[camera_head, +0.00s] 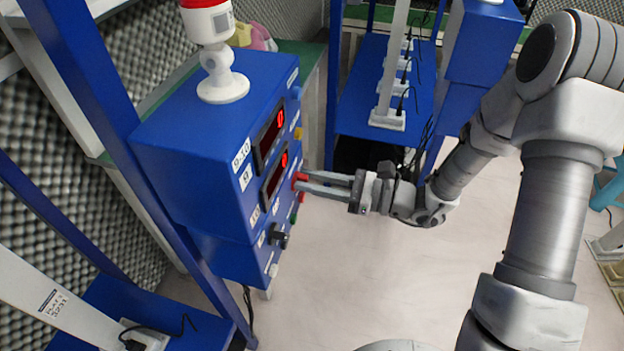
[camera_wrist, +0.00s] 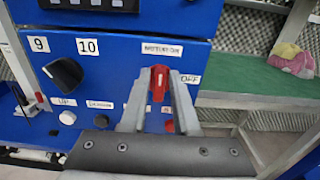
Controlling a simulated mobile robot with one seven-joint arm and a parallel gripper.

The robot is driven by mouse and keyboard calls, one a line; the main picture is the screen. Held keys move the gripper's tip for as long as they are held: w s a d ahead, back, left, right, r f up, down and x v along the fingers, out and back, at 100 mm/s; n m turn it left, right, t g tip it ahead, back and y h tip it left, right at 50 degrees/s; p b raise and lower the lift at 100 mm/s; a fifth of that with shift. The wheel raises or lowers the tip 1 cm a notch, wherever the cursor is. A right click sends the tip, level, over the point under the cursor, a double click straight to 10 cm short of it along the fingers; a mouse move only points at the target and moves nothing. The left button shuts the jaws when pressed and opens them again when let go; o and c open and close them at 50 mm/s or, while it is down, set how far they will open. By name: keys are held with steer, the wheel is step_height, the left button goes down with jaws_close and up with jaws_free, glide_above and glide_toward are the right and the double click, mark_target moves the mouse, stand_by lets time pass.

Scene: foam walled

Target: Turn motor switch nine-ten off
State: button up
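A blue control box (camera_head: 210,125) carries the 9-10 labels on its front. In the wrist view, a red rotary switch (camera_wrist: 158,82) sits on the panel below a small printed label, with its handle roughly upright. An OFF label (camera_wrist: 189,79) is to its right. My gripper (camera_wrist: 161,78) has its two fingers on either side of the red switch, apart and very close to it. Whether either finger touches it is unclear. In the head view, my gripper (camera_head: 304,183) reaches the panel from the right, and the fingers partly hide the red switch (camera_head: 300,178).
A black knob (camera_wrist: 63,73) is left of the red switch, with small buttons below. Red digital displays (camera_head: 270,131) are on the panel face. A red-and-white beacon (camera_head: 212,50) stands on the box. Blue shelving with plugs stands behind. Open floor lies in front of the panel.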

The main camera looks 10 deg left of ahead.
jaws_close()
steer(key=shift+r+m+p, duration=0.1)
steer(key=shift+m+p, duration=0.2)
steer(key=shift+p, duration=0.1)
steer(key=m+p, duration=0.2)
steer(key=p, duration=0.1)
steer(key=shift+w+r+m+p, duration=0.15)
steer(key=shift+m+p, duration=0.15)
steer(key=m+p, duration=0.4)
steer(key=shift+w+d+m, duration=0.1)
steer(key=shift+w+m, duration=0.1)
steer(key=shift+m, duration=0.1)
steer(key=m+p, duration=0.2)
steer(key=f+m+p, duration=0.1)
steer(key=m+p, duration=0.1)
steer(key=m, duration=0.1)
steer(key=shift+w, duration=0.1)
steer(key=shift+f+m+p, duration=0.15)
steer(key=shift+m+p, duration=0.45)
steer(key=shift+m, duration=0.7)
steer(key=shift+f+m+p, duration=0.15)
steer(key=shift+m+p, duration=0.45)
steer(key=shift+m, duration=0.7)
steer(key=shift+o, duration=1.9)
jaws_free()
